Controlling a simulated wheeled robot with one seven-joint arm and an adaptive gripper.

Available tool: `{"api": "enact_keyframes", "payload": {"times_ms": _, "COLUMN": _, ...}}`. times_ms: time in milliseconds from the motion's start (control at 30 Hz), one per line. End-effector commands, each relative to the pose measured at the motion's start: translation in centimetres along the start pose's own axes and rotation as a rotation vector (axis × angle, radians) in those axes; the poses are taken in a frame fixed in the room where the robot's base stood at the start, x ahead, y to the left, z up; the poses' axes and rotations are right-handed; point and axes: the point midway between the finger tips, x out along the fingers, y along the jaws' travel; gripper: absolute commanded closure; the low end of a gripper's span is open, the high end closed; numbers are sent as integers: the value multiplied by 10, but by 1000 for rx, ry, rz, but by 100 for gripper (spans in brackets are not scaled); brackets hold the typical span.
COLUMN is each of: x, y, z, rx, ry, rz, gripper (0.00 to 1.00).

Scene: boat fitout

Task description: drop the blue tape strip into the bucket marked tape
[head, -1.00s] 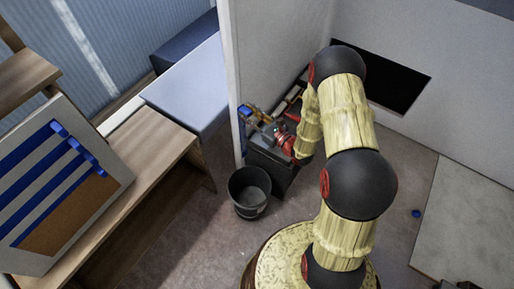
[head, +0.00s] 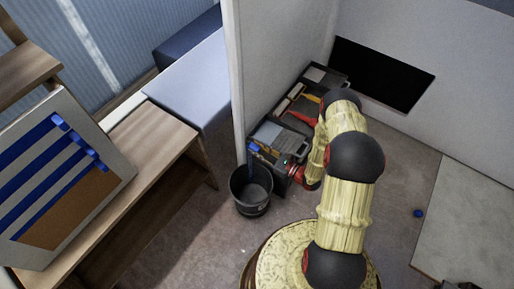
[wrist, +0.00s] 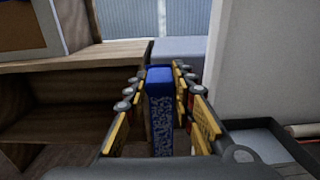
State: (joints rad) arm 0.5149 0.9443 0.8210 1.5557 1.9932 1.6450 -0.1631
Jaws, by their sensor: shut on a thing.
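The blue tape strip (wrist: 160,112) hangs between the two fingers of my gripper (wrist: 158,82) in the wrist view, and my gripper is shut on it. In the head view the strip (head: 251,160) shows as a small blue piece at the far rim of the dark bucket (head: 251,203). My gripper (head: 256,150) is beside and above that rim. I cannot tell whether the strip's lower end is inside the bucket. The bucket stands on the floor, and no marking on it is readable. The wrist view does not show the bucket.
An open dark toolbox (head: 268,153) with tools stands behind the bucket, against the partition wall (head: 280,60). A wooden bench (head: 150,160) at left bears a board (head: 75,190) with blue stripes. A small blue item (head: 418,213) lies on the floor at right.

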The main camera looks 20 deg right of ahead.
Motion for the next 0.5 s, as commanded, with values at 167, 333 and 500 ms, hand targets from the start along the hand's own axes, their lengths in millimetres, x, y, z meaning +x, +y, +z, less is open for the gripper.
{"api": "enact_keyframes", "payload": {"times_ms": 167, "x": 0, "y": 0, "z": -40, "rx": 1, "ry": 0, "rz": 0, "gripper": 97}}
{"api": "enact_keyframes", "payload": {"times_ms": 333, "x": 0, "y": 0, "z": -70, "rx": 1, "ry": 0, "rz": 0, "gripper": 97}}
{"api": "enact_keyframes", "payload": {"times_ms": 500, "x": 0, "y": 0, "z": -101, "rx": 1, "ry": 0, "rz": 0, "gripper": 97}}
